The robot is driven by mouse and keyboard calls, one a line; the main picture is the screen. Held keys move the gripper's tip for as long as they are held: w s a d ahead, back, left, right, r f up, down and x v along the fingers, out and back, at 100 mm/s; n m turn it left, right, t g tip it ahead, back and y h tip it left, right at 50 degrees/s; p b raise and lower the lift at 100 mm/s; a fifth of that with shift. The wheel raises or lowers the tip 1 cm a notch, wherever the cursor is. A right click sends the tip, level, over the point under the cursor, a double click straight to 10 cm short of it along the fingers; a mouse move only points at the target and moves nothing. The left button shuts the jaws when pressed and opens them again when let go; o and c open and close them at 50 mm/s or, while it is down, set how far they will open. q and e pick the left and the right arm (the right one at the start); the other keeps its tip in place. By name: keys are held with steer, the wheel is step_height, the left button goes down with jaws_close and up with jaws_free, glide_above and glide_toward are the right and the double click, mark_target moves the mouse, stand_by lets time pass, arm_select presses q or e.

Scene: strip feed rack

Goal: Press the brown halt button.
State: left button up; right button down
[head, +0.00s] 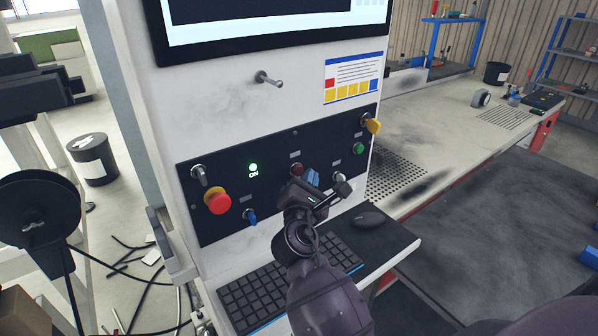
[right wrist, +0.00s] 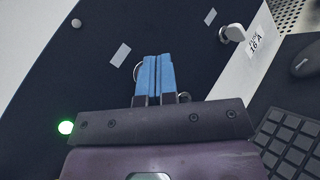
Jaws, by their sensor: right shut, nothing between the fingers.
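A dark brownish-red button (head: 296,169) sits on the black control panel (head: 232,164), right of the lit green ON lamp (head: 253,167). My right gripper (head: 313,178) is at the panel, just right of and below this button in the head view. Its blue fingers are shut with nothing between them. In the right wrist view the blue fingertips (right wrist: 152,60) point at the panel. A ring edge (right wrist: 137,71) shows beside them, mostly hidden behind the fingers. I cannot tell whether the fingertips touch anything. My left gripper is not in view.
The panel also holds a red mushroom button (head: 217,201) on a yellow base, a blue knob (head: 250,216), a green button (head: 359,149) and a yellow knob (head: 373,126). A keyboard (head: 256,300) and mouse (head: 368,219) lie on the shelf below my right arm.

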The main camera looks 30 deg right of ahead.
steer(key=shift+w, duration=0.15)
stand_by(0.5)
steer(key=shift+w, duration=0.3)
